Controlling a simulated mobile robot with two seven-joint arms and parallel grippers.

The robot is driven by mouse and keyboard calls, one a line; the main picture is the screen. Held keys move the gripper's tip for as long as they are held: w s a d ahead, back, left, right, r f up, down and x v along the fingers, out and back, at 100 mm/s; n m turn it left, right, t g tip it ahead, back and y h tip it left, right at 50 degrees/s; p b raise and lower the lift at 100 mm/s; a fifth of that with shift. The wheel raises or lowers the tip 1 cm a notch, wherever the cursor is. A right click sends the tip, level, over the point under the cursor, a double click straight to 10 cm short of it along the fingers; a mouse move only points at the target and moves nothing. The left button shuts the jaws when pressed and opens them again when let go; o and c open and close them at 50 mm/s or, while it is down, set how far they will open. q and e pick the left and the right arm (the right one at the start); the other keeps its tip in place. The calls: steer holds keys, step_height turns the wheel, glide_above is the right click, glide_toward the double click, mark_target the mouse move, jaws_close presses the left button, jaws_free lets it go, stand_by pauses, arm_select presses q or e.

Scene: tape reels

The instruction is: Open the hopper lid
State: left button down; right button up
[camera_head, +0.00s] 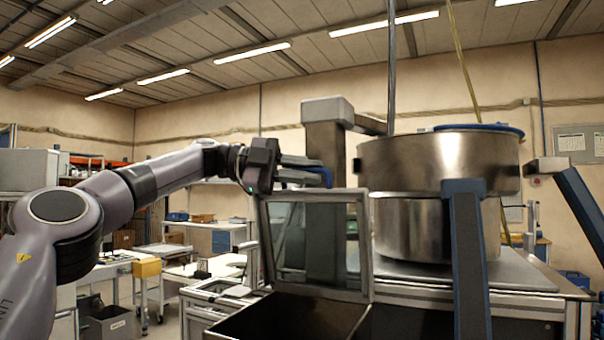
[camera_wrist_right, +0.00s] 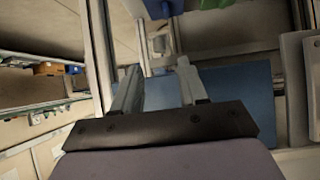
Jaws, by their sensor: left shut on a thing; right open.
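The hopper lid (camera_head: 367,245), a clear panel in a grey frame, stands raised and nearly upright at the back of the hopper (camera_head: 290,318). The hopper is a dark open-topped box at the bottom of the head view.
A large steel bowl (camera_head: 425,160) stands on the machine right of the lid, with a grey column (camera_head: 325,150) behind the lid. A blue-grey post (camera_head: 467,255) rises in front of the bowl. Workbenches and a yellow box (camera_head: 147,267) are at the back left.

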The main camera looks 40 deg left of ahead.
arm_select(q)
steer(key=shift+w+a, duration=0.1)
steer(key=shift+w, duration=0.1)
stand_by(0.4)
steer(key=c, duration=1.2)
jaws_free()
steer(key=shift+v, duration=3.65)
